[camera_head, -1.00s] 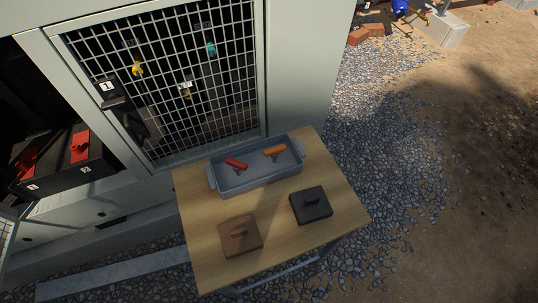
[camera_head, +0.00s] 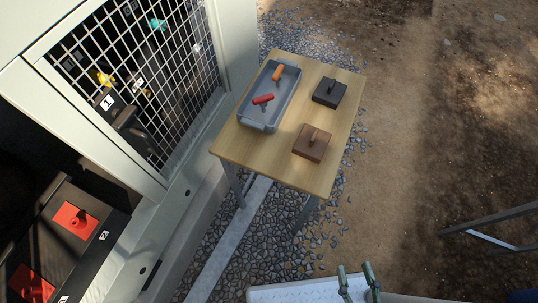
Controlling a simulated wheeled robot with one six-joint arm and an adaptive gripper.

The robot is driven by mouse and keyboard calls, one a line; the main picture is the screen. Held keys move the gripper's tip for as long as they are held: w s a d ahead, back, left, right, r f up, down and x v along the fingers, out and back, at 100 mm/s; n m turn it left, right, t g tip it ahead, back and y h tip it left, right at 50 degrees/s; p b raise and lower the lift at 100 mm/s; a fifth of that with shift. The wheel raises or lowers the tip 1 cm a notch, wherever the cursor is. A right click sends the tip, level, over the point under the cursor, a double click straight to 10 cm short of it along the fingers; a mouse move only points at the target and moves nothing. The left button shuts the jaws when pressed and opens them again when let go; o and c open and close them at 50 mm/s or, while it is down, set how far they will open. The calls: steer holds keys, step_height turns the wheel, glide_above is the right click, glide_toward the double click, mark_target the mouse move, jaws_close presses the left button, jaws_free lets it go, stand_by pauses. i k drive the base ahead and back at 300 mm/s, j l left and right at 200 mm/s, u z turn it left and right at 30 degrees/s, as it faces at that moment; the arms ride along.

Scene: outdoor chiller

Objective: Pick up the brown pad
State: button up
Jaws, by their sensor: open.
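The brown pad (camera_head: 304,149) is a square block with a small upright handle on top. It lies near the front right edge of a wooden table (camera_head: 245,148), with nothing on it. A similar black pad (camera_head: 324,97) lies behind it on the same table, apart from it. My gripper is not in view, so its place relative to the brown pad does not show.
A grey tray (camera_head: 247,117) on the table's left holds a red-handled (camera_head: 263,99) and an orange-handled item (camera_head: 278,73). A mesh-fronted cabinet (camera_head: 150,80) stands left. A light surface (camera_head: 300,293) with green handles (camera_head: 371,280) is at the bottom. Open dirt lies right.

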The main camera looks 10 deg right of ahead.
mark_target(311, 143)
steer(key=k+j+u, duration=0.1)
steer(key=k+j, duration=0.15)
steer(key=k, duration=0.2)
steer(key=k+j+u, duration=0.1)
steer(key=k+j, duration=0.15)
steer(key=k, duration=0.15)
